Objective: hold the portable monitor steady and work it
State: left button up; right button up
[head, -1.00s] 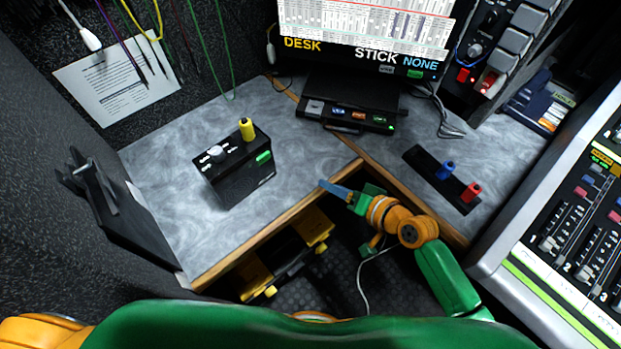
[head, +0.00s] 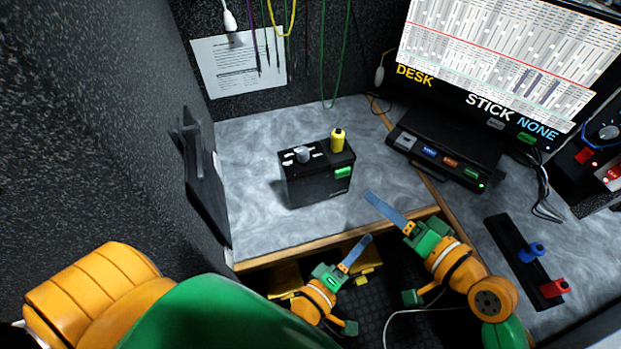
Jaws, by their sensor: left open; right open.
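The portable monitor appears to be the small black box (head: 318,182) standing upright on the grey worktop. It has a silver knob (head: 302,155), a yellow knob or plug (head: 338,141) and a lit green button (head: 343,172) on it. My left gripper (head: 358,284) is open, low in front of the wooden front edge, apart from the box. My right gripper (head: 388,248) is open, to the right of the left one, with one blue finger reaching over the worktop edge, right of and nearer than the box. Neither gripper touches the box.
A black console (head: 450,158) with coloured buttons sits below the large screen (head: 510,60). A black strip (head: 520,262) with blue and red knobs lies at right. A dark bracket (head: 205,180) stands at the left wall. Worktop (head: 250,215) around the box is clear.

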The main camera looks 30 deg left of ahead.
pick_arm(q)
notch_tip(320, 180, up, 7)
jog(key=w+a+n+t+y, duration=0.1)
jog(key=w+n+t+y, duration=0.15)
jog(key=n, duration=0.35)
jog(key=n+g+y, duration=0.4)
jog(key=n+y, duration=0.8)
jog(key=n, duration=1.1)
send_near(304, 157)
jog(key=x, duration=1.1)
jog(key=shift+a, duration=0.1)
jog(key=shift+c, duration=0.2)
grip_shut()
